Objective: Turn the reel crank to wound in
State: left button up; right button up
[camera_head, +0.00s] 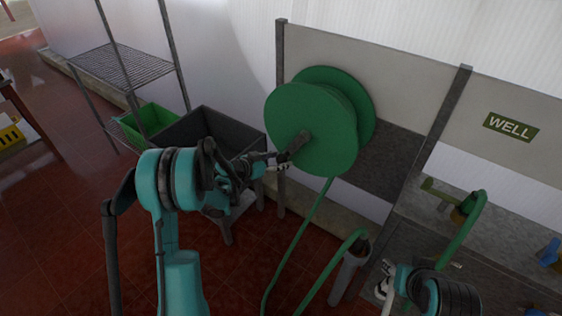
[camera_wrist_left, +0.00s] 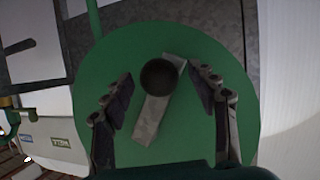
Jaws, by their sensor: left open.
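The green hose reel (camera_head: 312,120) is mounted on the panel, its round face toward my left arm. Its grey crank (camera_head: 299,142) sits on that face. In the left wrist view, the reel disc (camera_wrist_left: 210,50) fills the middle, with the crank arm (camera_wrist_left: 150,122) slanting across it and a dark round knob (camera_wrist_left: 158,77) at its upper end. My left gripper (camera_head: 281,161) is at the crank. Its fingers are open on either side of the knob (camera_wrist_left: 161,82), with gaps visible. My right arm shows at the lower right; its fingers are unclear.
A green hose (camera_head: 312,225) hangs from the reel toward the floor. A dark bin (camera_head: 215,125) and a green crate (camera_head: 150,117) stand behind my left arm, near a wire shelf (camera_head: 120,65). A WELL sign (camera_head: 510,127) and a hose tap (camera_head: 462,212) are at right.

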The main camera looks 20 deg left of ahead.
pick_arm(q)
jog(key=shift+x, duration=0.85)
grip_shut()
